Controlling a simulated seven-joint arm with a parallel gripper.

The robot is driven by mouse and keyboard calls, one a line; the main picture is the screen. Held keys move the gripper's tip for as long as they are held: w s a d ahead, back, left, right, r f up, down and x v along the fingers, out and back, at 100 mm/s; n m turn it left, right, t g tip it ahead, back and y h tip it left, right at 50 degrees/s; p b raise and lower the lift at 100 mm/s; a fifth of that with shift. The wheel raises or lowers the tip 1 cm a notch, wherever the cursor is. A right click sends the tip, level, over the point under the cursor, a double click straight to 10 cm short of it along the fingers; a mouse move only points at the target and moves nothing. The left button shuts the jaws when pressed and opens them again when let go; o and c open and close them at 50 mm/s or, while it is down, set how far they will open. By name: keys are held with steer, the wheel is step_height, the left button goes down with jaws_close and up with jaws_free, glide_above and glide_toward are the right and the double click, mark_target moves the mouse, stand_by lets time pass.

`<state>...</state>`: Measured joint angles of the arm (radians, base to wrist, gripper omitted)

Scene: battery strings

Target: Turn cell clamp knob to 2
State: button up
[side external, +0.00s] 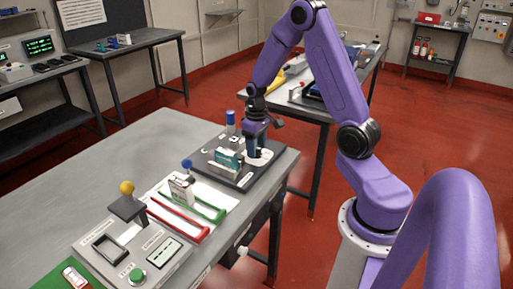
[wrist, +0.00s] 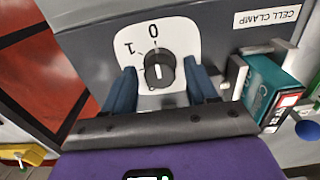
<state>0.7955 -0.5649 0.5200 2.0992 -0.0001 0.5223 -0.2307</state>
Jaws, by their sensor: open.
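The cell clamp knob (wrist: 160,70) is round and black, on a white dial plate (wrist: 183,38) marked 0 at the top and 1 at the left. A 2 is not visible. A pale mark shows on the knob, but I cannot tell which number it points to. My gripper (wrist: 162,80) is open, with one blue finger on each side of the knob and visible gaps between. In the side external view, my gripper (side external: 256,150) is down over the white plate (side external: 262,159) and hides the knob.
A teal box (wrist: 268,90) sits in the clamp fixture close to the right finger; it also shows in the side external view (side external: 226,161). A CELL CLAMP label (wrist: 268,16) is beside the dial.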

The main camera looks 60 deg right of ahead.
steer(key=shift+c, duration=0.3)
steer(key=c, duration=0.8)
steer(key=n, duration=0.5)
steer(key=shift+n, duration=0.4)
steer(key=n, duration=0.4)
steer(key=shift+n, duration=0.9)
